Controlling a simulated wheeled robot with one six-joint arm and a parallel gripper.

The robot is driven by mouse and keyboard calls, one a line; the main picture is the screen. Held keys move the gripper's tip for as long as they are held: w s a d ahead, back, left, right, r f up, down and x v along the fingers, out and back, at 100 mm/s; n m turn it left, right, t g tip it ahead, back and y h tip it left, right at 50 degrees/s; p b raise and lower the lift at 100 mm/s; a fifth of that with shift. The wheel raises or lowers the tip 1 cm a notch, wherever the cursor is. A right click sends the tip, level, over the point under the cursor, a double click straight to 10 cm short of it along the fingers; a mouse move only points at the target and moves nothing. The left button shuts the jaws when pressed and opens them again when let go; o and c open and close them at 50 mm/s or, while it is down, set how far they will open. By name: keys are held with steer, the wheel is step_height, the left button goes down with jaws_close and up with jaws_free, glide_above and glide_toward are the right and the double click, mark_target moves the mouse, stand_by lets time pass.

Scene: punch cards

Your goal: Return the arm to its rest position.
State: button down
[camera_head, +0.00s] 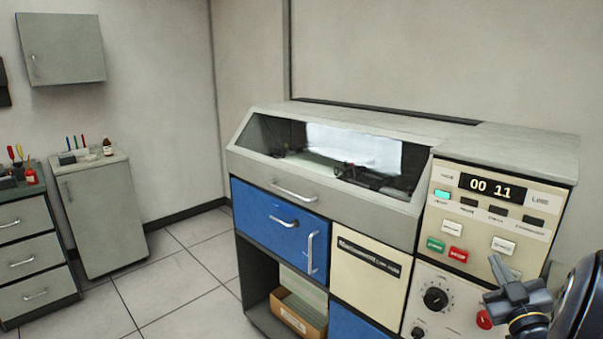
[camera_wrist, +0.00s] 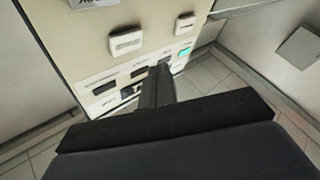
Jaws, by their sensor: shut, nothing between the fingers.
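My gripper (camera_head: 512,290) is at the lower right of the head view, in front of the control panel (camera_head: 462,285) of the cream and grey machine. Its fingers are shut with nothing between them. In the wrist view the shut gripper (camera_wrist: 158,80) points toward the panel face, among its buttons. A lit teal button (camera_head: 442,193) shows at the panel's upper left, and it also shows in the wrist view (camera_wrist: 185,52). The display (camera_head: 492,188) above the buttons reads 00 11. Whether the gripper touches the panel cannot be told.
A red knob (camera_head: 484,319) and a black dial (camera_head: 435,298) are close to my gripper. The machine's glass-fronted cover (camera_head: 365,150) and blue drawer (camera_head: 275,225) are to the left. Grey cabinets (camera_head: 105,215) stand at the far left. Tiled floor (camera_head: 185,280) between is clear.

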steer(key=shift+s+a+b, duration=1.15)
steer(key=shift+s+a, duration=0.65)
steer(key=shift+a, duration=0.3)
